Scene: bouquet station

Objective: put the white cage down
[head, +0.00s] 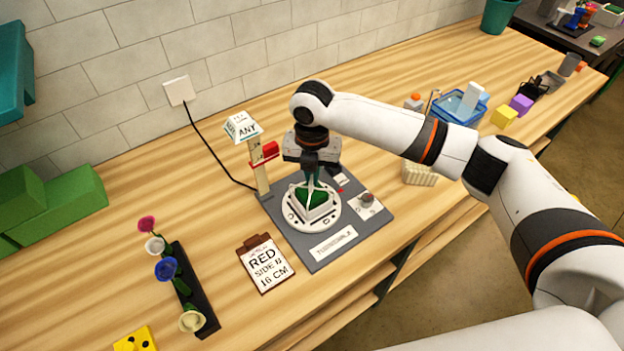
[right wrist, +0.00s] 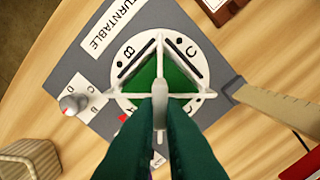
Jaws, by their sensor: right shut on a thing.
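The white cage (head: 311,203) is an open frame with four arms meeting at a centre post; it also shows in the right wrist view (right wrist: 160,68). It is over the green block (head: 306,196) on the round white turntable disc (head: 293,217). I cannot tell whether its feet touch the disc. My right gripper (head: 312,178) points straight down above the disc, with its dark green fingers (right wrist: 160,112) shut on the cage's centre post. The fingers hide the near part of the cage in the wrist view. My left gripper is not in view.
The turntable's grey base (head: 322,253) carries a knob (head: 367,199). Behind it stands a ruler post (head: 257,170) with a red slider (head: 265,152). A card reading RED SIDE B 16 CM (head: 265,263) and a black flower rack (head: 205,316) are at the left. A blue bin (head: 455,112) is at the right.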

